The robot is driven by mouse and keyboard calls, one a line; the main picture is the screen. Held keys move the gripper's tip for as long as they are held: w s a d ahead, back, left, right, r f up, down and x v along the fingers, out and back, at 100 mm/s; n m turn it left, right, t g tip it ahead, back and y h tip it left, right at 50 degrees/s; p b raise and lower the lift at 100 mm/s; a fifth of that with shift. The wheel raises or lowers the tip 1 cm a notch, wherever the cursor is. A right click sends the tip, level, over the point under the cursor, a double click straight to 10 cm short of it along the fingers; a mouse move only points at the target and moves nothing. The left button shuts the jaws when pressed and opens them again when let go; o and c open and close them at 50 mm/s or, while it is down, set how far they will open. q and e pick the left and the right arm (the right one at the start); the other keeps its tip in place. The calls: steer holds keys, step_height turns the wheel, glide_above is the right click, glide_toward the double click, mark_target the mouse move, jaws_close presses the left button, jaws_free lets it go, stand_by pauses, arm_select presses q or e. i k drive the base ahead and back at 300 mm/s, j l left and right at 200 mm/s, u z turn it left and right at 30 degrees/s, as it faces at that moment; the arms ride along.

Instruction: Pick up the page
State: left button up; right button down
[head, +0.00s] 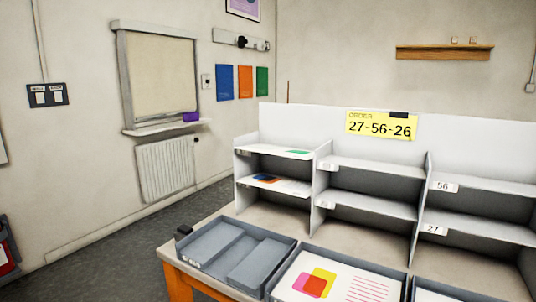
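A white page (337,296) with overlapping yellow, pink and red shapes and red lines lies in a dark tray at the bottom of the head view. In the shelf unit's left column, a white page with a green patch (298,152) lies on the upper shelf. A page with blue and orange patches (292,186) lies on the shelf below it. The task does not say which page is meant. Neither of my grippers is in view.
A yellow order card (380,126) reading 27-56-26 is on the shelf unit (290,122). Right-hand shelves carry labels 56 (445,186) and 27 (433,229). A grey tray (218,262) without a page stands at the table's left. Another tray is cut off at lower right.

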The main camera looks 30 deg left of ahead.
mark_target(293, 152)
steer(key=i+u, duration=0.1)
steer(key=u, duration=0.25)
steer(key=i+l+u, duration=0.1)
steer(key=u, duration=0.25)
steer(key=i+l+u, duration=0.1)
steer(key=u, duration=0.25)
